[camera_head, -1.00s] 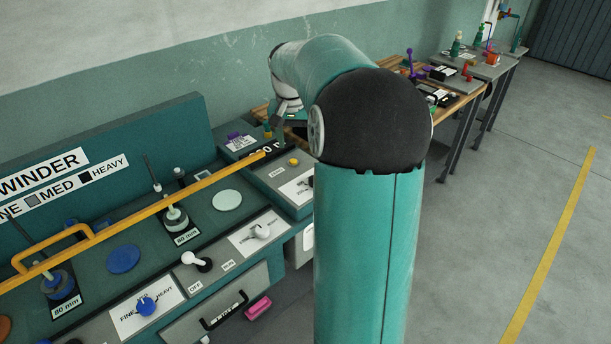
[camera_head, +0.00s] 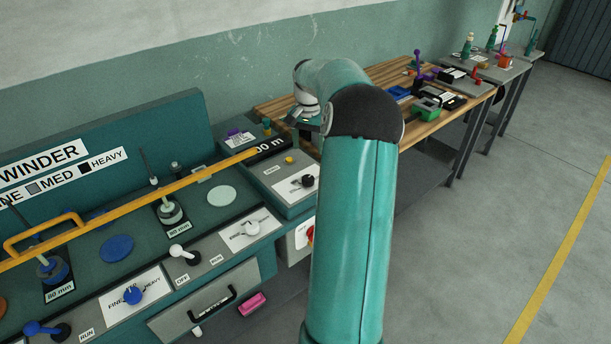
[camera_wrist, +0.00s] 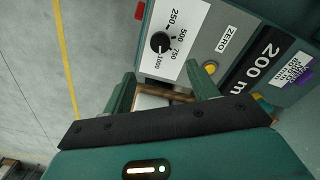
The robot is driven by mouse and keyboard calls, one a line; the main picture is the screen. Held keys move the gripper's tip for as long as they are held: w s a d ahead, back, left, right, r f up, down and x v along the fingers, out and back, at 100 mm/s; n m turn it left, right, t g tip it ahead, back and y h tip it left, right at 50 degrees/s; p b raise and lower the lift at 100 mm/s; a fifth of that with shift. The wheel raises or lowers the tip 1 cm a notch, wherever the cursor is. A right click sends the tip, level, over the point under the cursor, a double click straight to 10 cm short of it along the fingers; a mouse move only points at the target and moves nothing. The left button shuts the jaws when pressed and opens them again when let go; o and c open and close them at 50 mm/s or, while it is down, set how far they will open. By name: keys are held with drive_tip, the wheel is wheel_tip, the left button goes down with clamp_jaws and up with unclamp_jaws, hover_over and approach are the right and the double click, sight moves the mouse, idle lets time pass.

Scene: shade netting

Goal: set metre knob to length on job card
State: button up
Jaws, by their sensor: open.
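The metre knob (camera_head: 308,181) is black on a white dial plate (camera_head: 291,189) at the right end of the winder. The wrist view shows the knob (camera_wrist: 160,42) with 250, 500, 750 and 1000 around it; its white mark appears to face the 1000 side. My gripper (camera_wrist: 162,90) is open and empty, short of the knob.
A yellow button (camera_wrist: 211,68) sits beside the ZERO label, near one finger. A yellow bar (camera_head: 130,207) runs across the winder bench. A wooden table (camera_head: 280,107) with several tools stands behind my arm. Open floor (camera_head: 470,220) lies to the right.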

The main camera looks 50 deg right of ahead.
sight(308, 178)
wheel_tip(308, 178, down, 13)
drive_tip(key=shift+r, duration=0.1)
idle(0.3)
drive_tip(key=c, duration=1)
